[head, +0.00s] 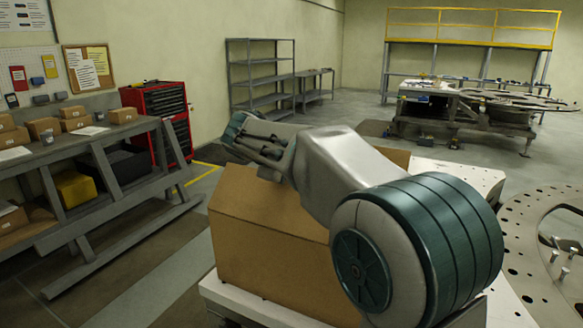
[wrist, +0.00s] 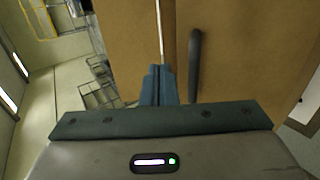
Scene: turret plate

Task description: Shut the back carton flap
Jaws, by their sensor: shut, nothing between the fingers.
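The brown cardboard carton (head: 270,245) stands on a pale-topped stand in the head view. My arm crosses above it and hides most of its top. A strip of brown cardboard (head: 396,157) shows behind the arm at the right; I cannot tell which flap it is. In the wrist view, brown cardboard (wrist: 255,60) fills the middle and right, with a narrow bright gap separating it from a left panel (wrist: 128,40). My gripper (wrist: 158,72) is shut and empty, its fingertips in front of the cardboard by the gap. I cannot tell if they touch it.
A dark rounded bar or slot (wrist: 195,65) shows right of the fingers. A workbench (head: 90,145) with small boxes stands left. A red tool cabinet (head: 160,105) and grey shelving (head: 260,75) stand behind. A perforated round plate (head: 525,240) lies at the right.

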